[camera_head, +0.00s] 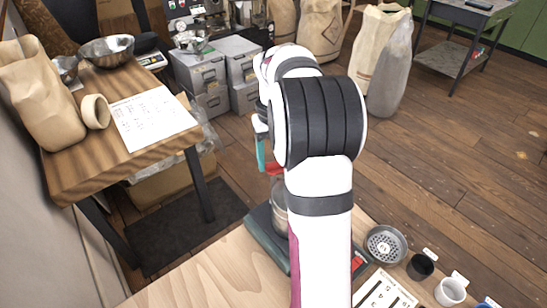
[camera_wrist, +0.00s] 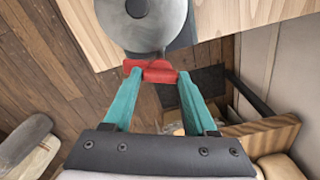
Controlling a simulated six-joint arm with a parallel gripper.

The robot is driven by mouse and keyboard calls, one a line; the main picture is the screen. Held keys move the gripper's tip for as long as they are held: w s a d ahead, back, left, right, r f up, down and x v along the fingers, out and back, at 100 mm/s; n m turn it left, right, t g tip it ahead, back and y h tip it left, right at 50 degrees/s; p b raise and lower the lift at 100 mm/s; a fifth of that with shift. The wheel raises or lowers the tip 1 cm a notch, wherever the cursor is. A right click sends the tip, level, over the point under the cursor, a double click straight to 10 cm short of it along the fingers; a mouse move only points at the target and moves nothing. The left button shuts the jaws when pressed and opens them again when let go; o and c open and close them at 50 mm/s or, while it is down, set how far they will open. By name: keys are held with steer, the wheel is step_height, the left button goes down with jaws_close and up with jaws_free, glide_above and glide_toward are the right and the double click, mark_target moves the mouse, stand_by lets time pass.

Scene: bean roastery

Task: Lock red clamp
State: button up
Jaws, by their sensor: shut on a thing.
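The red clamp (camera_wrist: 160,73) sits between the teal fingertips of my gripper (camera_wrist: 156,80) in the wrist view, at the edge of a round grey metal lid (camera_wrist: 172,14). My gripper is shut on the clamp. In the head view the red clamp (camera_head: 275,168) shows as a small patch beside a teal finger, at the top of a glass container (camera_head: 279,200) on a dark base (camera_head: 262,232). My arm hides much of the container and gripper there. I cannot tell the clamp's exact angle.
The light wooden table (camera_head: 205,280) is clear at the left front. A metal strainer (camera_head: 386,244), a black cup (camera_head: 421,266) and a white cup (camera_head: 451,290) stand at the right. A side table (camera_head: 75,175) with a paper sheet (camera_head: 150,118) is at the left.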

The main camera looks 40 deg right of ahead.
steer(key=m, duration=1.3)
steer(key=shift+m, duration=0.4)
stand_by(0.4)
steer(key=o, duration=1.4)
steer(key=shift+c, duration=0.2)
step_height(320, 180, up, 16)
steer(key=shift+f, duration=0.1)
